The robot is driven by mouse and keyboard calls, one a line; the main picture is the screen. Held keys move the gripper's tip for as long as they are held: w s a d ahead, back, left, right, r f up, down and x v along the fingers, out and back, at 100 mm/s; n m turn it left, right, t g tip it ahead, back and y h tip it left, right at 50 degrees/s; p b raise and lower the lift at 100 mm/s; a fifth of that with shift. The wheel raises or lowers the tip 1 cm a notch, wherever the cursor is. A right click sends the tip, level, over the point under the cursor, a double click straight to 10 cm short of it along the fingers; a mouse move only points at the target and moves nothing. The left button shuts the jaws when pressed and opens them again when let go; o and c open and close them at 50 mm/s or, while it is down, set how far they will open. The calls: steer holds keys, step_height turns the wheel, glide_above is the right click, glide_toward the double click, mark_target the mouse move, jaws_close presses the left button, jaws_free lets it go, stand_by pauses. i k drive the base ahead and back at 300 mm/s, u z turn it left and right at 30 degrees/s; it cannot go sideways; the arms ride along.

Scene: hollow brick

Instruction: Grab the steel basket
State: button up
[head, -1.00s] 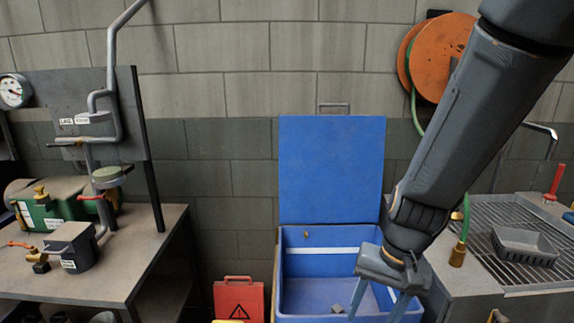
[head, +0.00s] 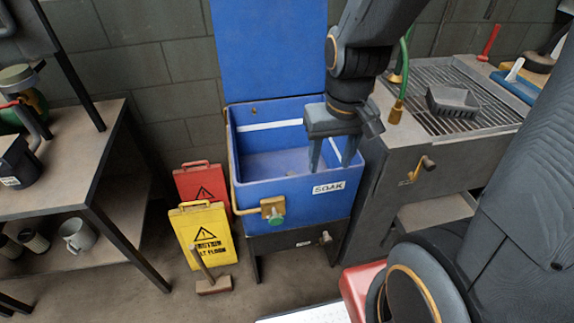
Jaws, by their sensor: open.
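I cannot make out a clear steel basket. A blue soak tank (head: 297,206) labelled SOAK stands in the middle with its blue lid (head: 262,48) raised. Much of its inside shows, with a pale floor and a white line along the walls; a small indistinct grey spot (head: 291,172) is on the floor. My gripper (head: 331,166) points down over the right part of the tank, jaws open, with nothing seen between the fingers. It hides part of the tank's interior.
A grated bench (head: 430,88) adjoins the tank on the right, with a brass-ended green hose (head: 398,100). Yellow (head: 206,232) and red (head: 201,181) floor signs stand left of the tank. A workbench (head: 70,150) is at left.

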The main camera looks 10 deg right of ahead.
mark_target(458, 103)
steer(key=z, duration=1.4)
steer(key=k, duration=0.5)
steer(key=z, duration=0.95)
steer(key=i, duration=1.45)
steer(key=u, duration=0.75)
steer(key=i, duration=0.35)
steer(key=u, duration=0.45)
